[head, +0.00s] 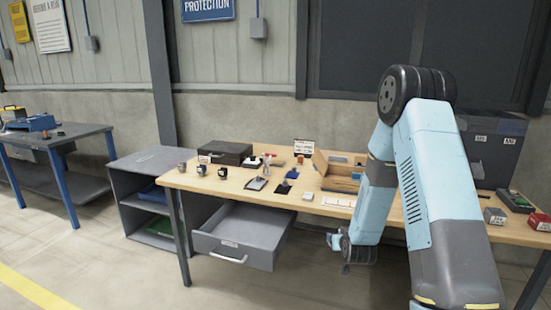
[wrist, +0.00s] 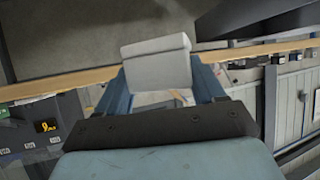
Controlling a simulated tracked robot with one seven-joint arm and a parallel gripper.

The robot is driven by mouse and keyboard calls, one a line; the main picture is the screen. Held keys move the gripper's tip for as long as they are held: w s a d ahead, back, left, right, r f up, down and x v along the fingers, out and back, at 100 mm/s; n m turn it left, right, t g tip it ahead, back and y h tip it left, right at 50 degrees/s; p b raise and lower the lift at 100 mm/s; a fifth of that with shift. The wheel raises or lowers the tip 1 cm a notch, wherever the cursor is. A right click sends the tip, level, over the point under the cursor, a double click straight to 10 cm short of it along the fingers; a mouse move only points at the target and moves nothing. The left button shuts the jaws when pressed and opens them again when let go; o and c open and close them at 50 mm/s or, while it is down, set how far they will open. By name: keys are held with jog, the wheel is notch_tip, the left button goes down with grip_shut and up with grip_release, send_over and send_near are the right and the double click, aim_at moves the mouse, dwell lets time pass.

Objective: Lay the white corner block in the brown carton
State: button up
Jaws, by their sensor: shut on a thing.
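A white corner block (wrist: 157,64) fills the space between the two fingers of my gripper (wrist: 160,78) in the wrist view. The gripper is shut on it. In the head view, my gripper (head: 346,262) hangs low in front of the workbench, below the tabletop edge; the block cannot be made out there. A brown open carton with raised flaps (head: 322,164) stands on the bench, partly behind my arm. The gripper is apart from it, nearer the camera and lower.
The workbench (head: 235,187) carries several small parts, a black case (head: 225,152) and a small white piece (head: 308,196). A grey drawer (head: 240,238) stands open below its front, left of my gripper. A dark bin (head: 491,148) is at right. Open floor lies in front.

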jog(key=s+f, duration=0.5)
jog(key=f, duration=0.2)
jog(key=shift+s+d+f, duration=0.15)
jog(key=shift+s+d, duration=0.05)
jog(key=shift+s, duration=0.2)
jog(key=shift+d, duration=0.1)
